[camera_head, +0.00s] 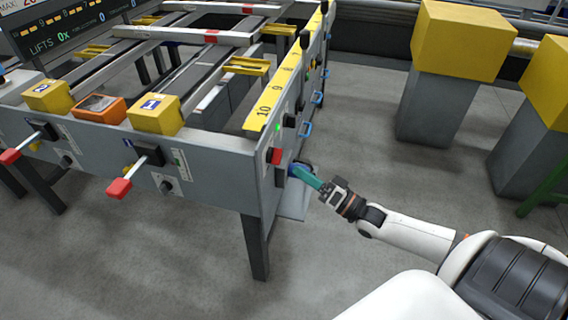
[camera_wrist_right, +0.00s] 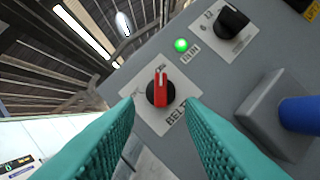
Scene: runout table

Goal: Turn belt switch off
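The belt switch (camera_wrist_right: 160,92) is a red pointer knob on a black round base, on a white plate lettered BELT. It shows in the right wrist view, on the grey side panel of the runout table. My right gripper (camera_head: 304,176) is beside that panel in the head view. In the wrist view its two teal fingers (camera_wrist_right: 160,112) are apart, with the knob seen in the gap ahead of them. I see no contact with the knob. In the head view a red part (camera_head: 274,156) shows on the panel near the gripper. My left gripper is not in view.
A lit green RUN lamp (camera_wrist_right: 181,45) and a black knob (camera_wrist_right: 233,19) are near the switch. A grey box with a blue handle (camera_wrist_right: 300,115) juts out on the right. Yellow-topped grey blocks (camera_head: 460,42) stand at right, with open floor between.

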